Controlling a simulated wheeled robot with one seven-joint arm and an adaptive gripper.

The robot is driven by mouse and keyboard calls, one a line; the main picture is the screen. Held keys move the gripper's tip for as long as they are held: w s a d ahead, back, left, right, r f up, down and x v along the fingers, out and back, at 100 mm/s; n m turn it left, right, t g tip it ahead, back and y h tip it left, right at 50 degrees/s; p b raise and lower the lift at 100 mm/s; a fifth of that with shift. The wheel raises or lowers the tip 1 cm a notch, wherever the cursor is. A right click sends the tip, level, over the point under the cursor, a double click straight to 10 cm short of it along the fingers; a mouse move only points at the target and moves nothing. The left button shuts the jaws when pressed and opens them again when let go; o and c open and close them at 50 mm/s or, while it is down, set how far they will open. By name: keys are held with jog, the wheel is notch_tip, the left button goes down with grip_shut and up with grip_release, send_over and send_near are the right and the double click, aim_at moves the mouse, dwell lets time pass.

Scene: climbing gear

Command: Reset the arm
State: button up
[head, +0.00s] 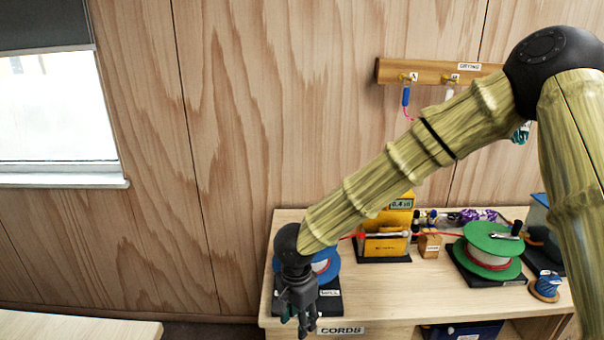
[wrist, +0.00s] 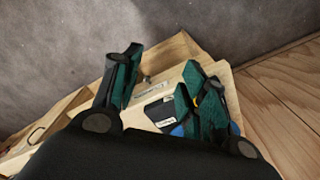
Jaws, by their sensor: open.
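My gripper (head: 301,308) hangs down at the left end of the cord bench, in front of the blue spool. In the wrist view my gripper (wrist: 165,92) has its two dark green fingers apart, with nothing held between them. My arm reaches across the head view from the upper right and hides part of the wall rail and the bench. The wooden bench (head: 300,217) carries a label reading CORDS on its front edge.
A blue spool (head: 326,268), a yellow device (head: 384,240) with a display and a green spool (head: 489,250) stand on the bench. A small blue spool (head: 545,287) sits near its front right. A rail (head: 392,70) with hooks is on the wall. Another tabletop (head: 70,328) is at lower left.

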jog(key=s+d+f+n+t+h+b, duration=0.15)
jog(key=s+d+f, duration=0.25)
jog(key=d+f, duration=0.6)
jog(key=s+d+f+n+t+h+b, duration=0.15)
jog(key=s+d+f+n, duration=0.35)
jog(key=f, duration=0.9)
jog(key=s+d+f+g+y+b, duration=0.1)
jog(key=s+d+f, duration=0.1)
jog(key=s+f, duration=0.2)
jog(key=s+d+f+n+g+y+b, duration=0.1)
jog(key=s+d+f, duration=0.2)
jog(key=s, duration=0.6)
jog(key=s+d+f+n+g+y+b, duration=0.1)
jog(key=s+d+f, duration=0.2)
jog(key=s, duration=0.3)
jog(key=shift+s+d+f, duration=0.25)
jog(key=shift+f, duration=0.55)
